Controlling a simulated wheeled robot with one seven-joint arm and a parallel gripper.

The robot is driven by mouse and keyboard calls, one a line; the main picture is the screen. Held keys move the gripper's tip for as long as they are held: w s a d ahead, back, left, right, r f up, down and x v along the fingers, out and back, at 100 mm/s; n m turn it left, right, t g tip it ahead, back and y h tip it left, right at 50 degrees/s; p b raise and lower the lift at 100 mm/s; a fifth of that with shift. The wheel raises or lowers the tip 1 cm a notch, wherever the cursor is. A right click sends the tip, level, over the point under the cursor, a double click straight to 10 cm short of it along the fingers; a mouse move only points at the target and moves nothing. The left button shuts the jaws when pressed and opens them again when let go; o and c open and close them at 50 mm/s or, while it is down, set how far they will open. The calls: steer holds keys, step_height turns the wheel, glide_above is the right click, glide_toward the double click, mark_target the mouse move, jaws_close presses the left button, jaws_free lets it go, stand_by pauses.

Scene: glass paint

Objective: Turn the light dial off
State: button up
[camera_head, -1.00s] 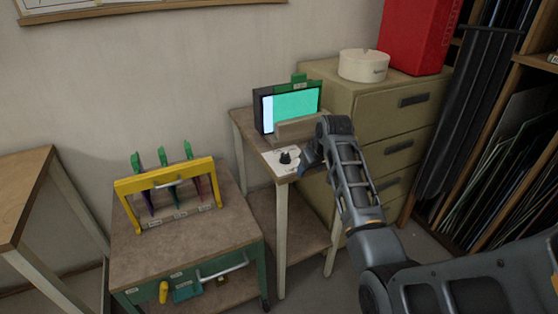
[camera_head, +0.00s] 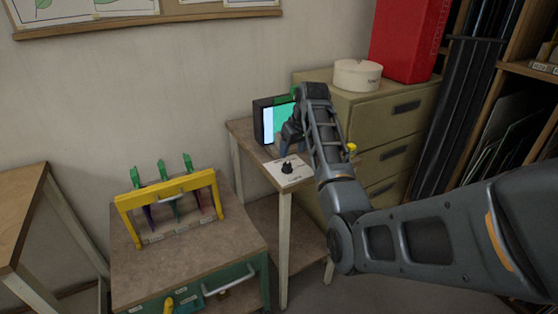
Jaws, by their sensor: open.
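The light dial is a small black knob (camera_head: 287,167) on a white plate (camera_head: 297,176) at the front corner of a small table. Beside and behind it stands a dark box with a lit white and green panel (camera_head: 268,122). My gripper (camera_head: 286,139) is open, just above and behind the dial in the picture, and looks apart from it. My arm covers the right part of the lit panel. The fingertips are small and partly hidden, and the exact gap to the dial cannot be told.
A drawer cabinet (camera_head: 385,130) with a round white container (camera_head: 357,75) and a red box (camera_head: 405,38) stands behind my arm. A green cart (camera_head: 222,240) with a yellow rack (camera_head: 128,205) is at left front. A wooden table (camera_head: 18,190) stands far left.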

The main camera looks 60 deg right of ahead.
mark_target(287, 164)
steer(key=shift+p+x, duration=0.4)
steer(key=shift+x, duration=3.4)
steer(key=shift+s, duration=0.1)
steer(key=c, duration=1)
